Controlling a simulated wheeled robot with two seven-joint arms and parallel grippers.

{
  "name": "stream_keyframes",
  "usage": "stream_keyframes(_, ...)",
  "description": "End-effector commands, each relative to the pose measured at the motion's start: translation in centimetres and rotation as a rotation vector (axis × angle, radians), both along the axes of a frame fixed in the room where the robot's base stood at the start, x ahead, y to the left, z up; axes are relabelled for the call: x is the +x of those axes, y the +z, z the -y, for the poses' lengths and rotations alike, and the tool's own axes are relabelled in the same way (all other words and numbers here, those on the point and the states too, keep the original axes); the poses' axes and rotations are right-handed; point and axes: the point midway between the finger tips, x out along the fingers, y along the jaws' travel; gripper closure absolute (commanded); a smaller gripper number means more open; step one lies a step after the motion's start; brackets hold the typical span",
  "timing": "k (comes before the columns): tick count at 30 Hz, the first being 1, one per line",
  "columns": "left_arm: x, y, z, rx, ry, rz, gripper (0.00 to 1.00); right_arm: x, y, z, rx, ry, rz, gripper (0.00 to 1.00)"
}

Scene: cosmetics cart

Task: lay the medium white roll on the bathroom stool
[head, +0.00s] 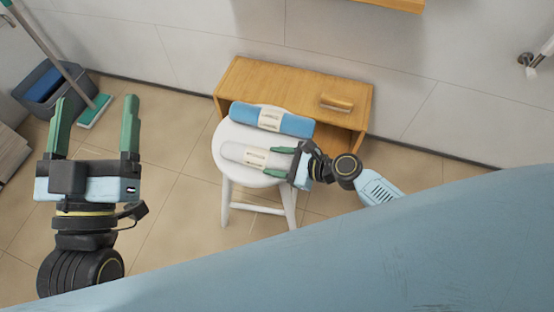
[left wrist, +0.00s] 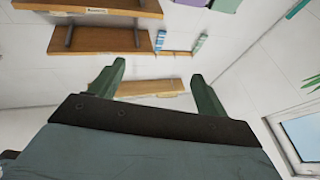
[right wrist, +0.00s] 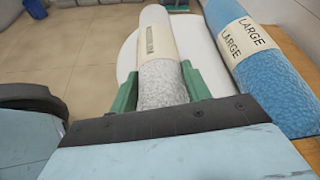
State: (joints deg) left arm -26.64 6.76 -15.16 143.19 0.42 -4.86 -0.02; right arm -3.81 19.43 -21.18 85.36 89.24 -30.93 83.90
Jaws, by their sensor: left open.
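The white roll (head: 246,155) with a cream label lies over the white round stool (head: 226,137). It also shows in the right wrist view (right wrist: 158,78), where its label is too small to read for sure. My right gripper (head: 298,160) is shut on the roll's right end, with a green finger along each side. The roll looks level and close to the seat; I cannot tell if it touches. My left gripper (head: 95,130) is open and empty, far left of the stool, with its fingers pointing up in the head view.
A blue roll (head: 271,119) marked LARGE in the right wrist view (right wrist: 240,50) lies on the stool behind the white one. A wooden cabinet (head: 345,88) stands behind the stool. A bucket (head: 48,86) and mop pad (head: 94,111) are at the far left.

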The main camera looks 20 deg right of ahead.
Motion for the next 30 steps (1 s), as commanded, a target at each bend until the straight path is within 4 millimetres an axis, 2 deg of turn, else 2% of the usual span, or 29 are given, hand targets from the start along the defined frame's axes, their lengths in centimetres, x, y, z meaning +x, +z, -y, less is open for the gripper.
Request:
stream_keyframes(1, 0.0, 0.1, 0.0, -0.001, 0.0, 0.005, 0.24, 0.0, 0.0, 0.0, 0.0, 0.0, 0.0, 0.47)
stream_keyframes(5, 0.0, 0.1, 0.0, -0.001, 0.0, 0.004, 0.24, 0.0, 0.0, 0.0, 0.0, 0.0, 0.0, 0.31)
stream_keyframes(17, 0.2, -0.2, 0.1, 0.007, -0.001, -0.022, 0.24, -0.1, 0.2, 0.1, -0.001, 0.0, -0.001, 0.31)
stream_keyframes(23, 0.8, -2.9, -0.3, 0.059, 0.013, -0.187, 0.24, -1.4, 1.1, 1.7, 0.0, -0.001, -0.003, 0.31)
stream_keyframes(30, 0.9, -7.0, -1.1, 0.134, 0.029, -0.431, 0.24, -3.6, 2.5, 4.3, -0.002, 0.0, -0.001, 0.31)
